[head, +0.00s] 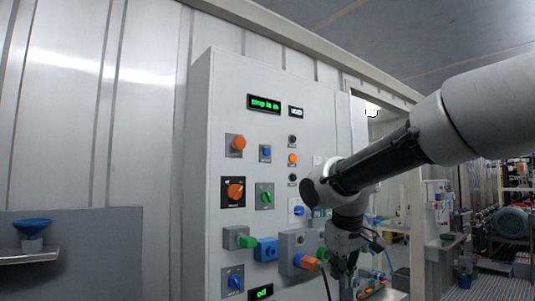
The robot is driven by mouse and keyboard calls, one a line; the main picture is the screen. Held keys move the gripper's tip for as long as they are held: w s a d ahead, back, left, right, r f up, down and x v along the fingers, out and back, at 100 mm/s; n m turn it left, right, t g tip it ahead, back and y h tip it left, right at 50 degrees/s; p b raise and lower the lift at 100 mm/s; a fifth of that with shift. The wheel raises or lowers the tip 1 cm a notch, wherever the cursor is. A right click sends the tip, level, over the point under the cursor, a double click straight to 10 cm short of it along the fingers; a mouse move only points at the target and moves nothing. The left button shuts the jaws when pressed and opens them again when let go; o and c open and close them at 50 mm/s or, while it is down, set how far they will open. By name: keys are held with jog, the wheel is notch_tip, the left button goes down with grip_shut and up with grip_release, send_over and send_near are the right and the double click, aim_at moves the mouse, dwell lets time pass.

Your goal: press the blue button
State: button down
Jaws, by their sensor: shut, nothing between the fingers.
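A grey control panel (222,120) stands upright in the head view. A small blue button (265,153) sits on a square plate in its upper part, right of an orange round knob (238,143). Other blue parts on the panel are a blue box (266,250) with a protruding front, a blue knob (234,281) low down and a blue knob (298,210) on a white plate. My gripper (346,284) is shut and empty, pointing down at the panel's lower right. It is apart from the small blue button. My arm hides part of the panel's right side.
A green-tipped grey box (236,238) and an orange-tipped grey box (295,252) stick out from the panel. Racks and a motor (512,222) stand at the far right.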

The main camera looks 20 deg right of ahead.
aim_at(267, 152)
jog(key=w+d+r+t+h, duration=0.1)
jog(key=w+r+t+h, duration=0.3)
jog(key=w+r, duration=1.45)
jog(key=w+a+r+m+t, duration=0.1)
jog(key=w+r+t, duration=0.4)
jog(key=r, duration=0.7)
jog(key=shift+w+a+r, duration=0.2)
jog(key=shift+w+a, duration=0.3)
jog(key=shift+w, duration=0.35)
jog(key=w+a, duration=0.2)
jog(key=w, duration=0.6)
jog(key=shift+w+a, duration=0.2)
jog(key=shift+a, duration=0.15)
jog(key=shift+w, duration=0.15)
jog(key=shift+w+a, duration=0.15)
jog(key=shift+w, duration=0.05)
